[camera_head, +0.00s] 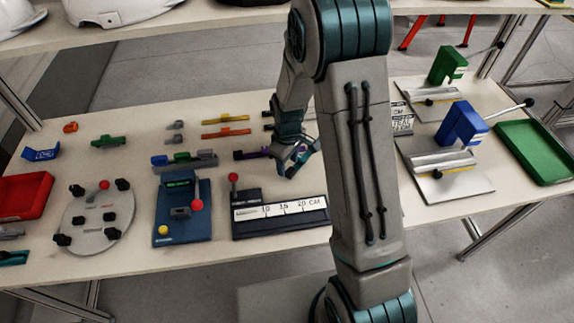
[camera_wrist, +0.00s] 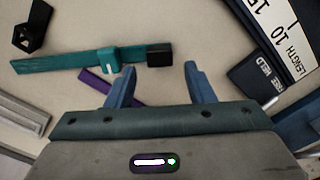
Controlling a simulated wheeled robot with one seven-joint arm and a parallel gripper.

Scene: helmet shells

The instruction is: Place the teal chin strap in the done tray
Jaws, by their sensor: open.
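The teal chin strap (camera_wrist: 72,63) lies on the table in the wrist view, with a teal buckle and a black block at its right end. My gripper (camera_wrist: 160,74) is open and empty. Its blue fingers stand just below the black end, and the strap is not between them. In the head view my gripper (camera_head: 302,160) is low over the middle of the table; I cannot make out this strap there. An empty green tray (camera_head: 540,150) lies at the far right and a red tray (camera_head: 22,192) at the left edge. No label shows which is the done tray.
A purple strap (camera_wrist: 95,80) lies partly under my left finger. The length gauge (camera_head: 280,212) and its black block (camera_wrist: 257,88) are close by. A blue fixture (camera_head: 182,215), a round plate (camera_head: 97,222) and two clamp stations (camera_head: 450,175) take up table space.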

